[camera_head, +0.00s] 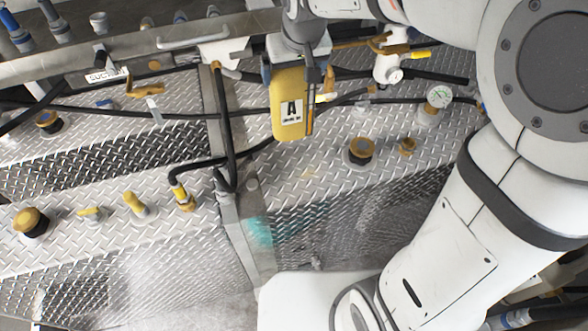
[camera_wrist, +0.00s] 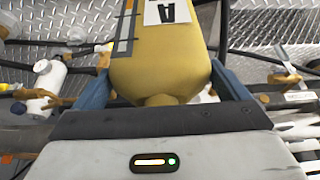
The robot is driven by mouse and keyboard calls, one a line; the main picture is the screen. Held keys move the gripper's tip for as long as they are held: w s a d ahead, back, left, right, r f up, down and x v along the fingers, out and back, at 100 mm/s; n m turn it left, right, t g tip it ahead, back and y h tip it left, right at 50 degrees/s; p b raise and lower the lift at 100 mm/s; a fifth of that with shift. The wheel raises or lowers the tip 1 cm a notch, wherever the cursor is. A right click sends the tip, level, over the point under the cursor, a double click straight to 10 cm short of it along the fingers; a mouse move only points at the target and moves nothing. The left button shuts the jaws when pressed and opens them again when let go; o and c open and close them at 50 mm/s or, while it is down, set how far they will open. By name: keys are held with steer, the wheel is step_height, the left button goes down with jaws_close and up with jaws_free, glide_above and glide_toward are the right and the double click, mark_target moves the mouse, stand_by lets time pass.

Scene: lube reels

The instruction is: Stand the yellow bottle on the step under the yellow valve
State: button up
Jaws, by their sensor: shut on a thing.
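The yellow bottle (camera_head: 290,103) has a label with a black "A" and hangs roughly upright from my gripper (camera_head: 293,70). In the wrist view, the bottle (camera_wrist: 165,62) sits between the two blue-grey fingers of my gripper (camera_wrist: 162,88), shut on its narrowing top end. The bottle appears in front of the upper diamond-plate step (camera_head: 320,195); its gap to the plate is hard to tell. A bright yellow valve handle (camera_head: 420,55) is right of the bottle. Other yellow handles (camera_head: 135,203) stand on the lower left plate. Which one the task means is unclear.
Black hoses (camera_head: 225,125) run behind and left of the bottle. A grey metal rail (camera_head: 130,55) crosses the back left. Bare plate shows below the bottle.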

steer(key=shift+f, duration=0.5)
steer(key=shift+s+f+b, duration=0.15)
steer(key=shift+b, duration=0.35)
steer(key=shift+s+f+b, duration=0.1)
steer(key=shift+f+b, duration=0.25)
steer(key=shift+b, duration=0.05)
steer(key=b, duration=0.8)
glide_above(294, 136)
steer(key=w, duration=0.2)
steer(key=f, duration=0.7)
steer(key=shift+w+f, duration=0.2)
steer(key=shift+f, duration=0.2)
step_height(294, 136, down, 9)
steer(key=shift+f+p, duration=0.2)
steer(key=shift+p, duration=0.5)
steer(key=shift+f, duration=0.3)
